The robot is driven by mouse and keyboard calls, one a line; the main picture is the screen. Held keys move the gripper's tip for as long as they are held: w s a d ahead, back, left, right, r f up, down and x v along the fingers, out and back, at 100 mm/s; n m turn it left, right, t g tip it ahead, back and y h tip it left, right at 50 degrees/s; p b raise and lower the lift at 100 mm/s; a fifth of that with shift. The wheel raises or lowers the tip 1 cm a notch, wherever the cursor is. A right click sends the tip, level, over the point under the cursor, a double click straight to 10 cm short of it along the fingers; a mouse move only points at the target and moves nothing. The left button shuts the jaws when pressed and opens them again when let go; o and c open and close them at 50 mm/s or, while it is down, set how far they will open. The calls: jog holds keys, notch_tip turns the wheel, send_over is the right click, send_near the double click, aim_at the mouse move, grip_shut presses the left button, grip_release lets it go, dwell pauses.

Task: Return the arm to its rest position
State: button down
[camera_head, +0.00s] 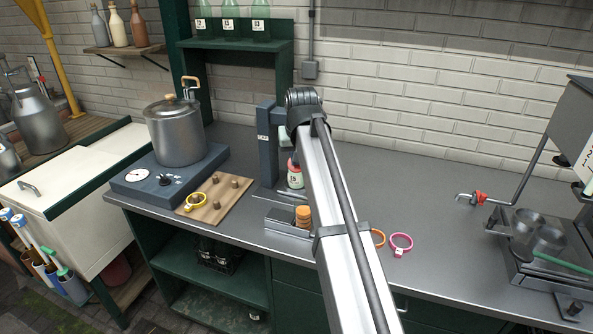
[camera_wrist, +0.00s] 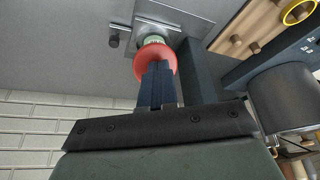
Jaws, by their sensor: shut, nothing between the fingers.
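My arm (camera_head: 335,220) reaches up from the bottom of the head view, its elbow high in front of the back wall. My gripper's fingers (camera_wrist: 157,68) are together and empty in the wrist view; in the head view I cannot make them out. A bottle with a red collar and white label (camera_head: 295,178) stands on the blue-grey press (camera_head: 266,150), partly hidden by my arm. In the wrist view the red collar (camera_wrist: 166,57) lies just beyond the fingertips. I cannot tell whether they touch.
A large pot (camera_head: 175,135) stands on a blue hotplate (camera_head: 130,183) at left. A wooden board (camera_head: 222,205) with pegs and a yellow ring lies beside it. A small tray (camera_head: 285,226) holds orange discs. A pink ring (camera_head: 401,242) lies right of my arm. The counter's right middle is clear.

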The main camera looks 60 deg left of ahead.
jog(key=shift+a+f, duration=0.1)
jog(key=shift+f, duration=0.05)
dwell(0.5)
jog(key=shift+w+a+r, duration=0.2)
jog(key=shift+r, duration=0.4)
jog(key=shift+w+a+r, duration=0.15)
jog(key=shift+r, duration=1.25)
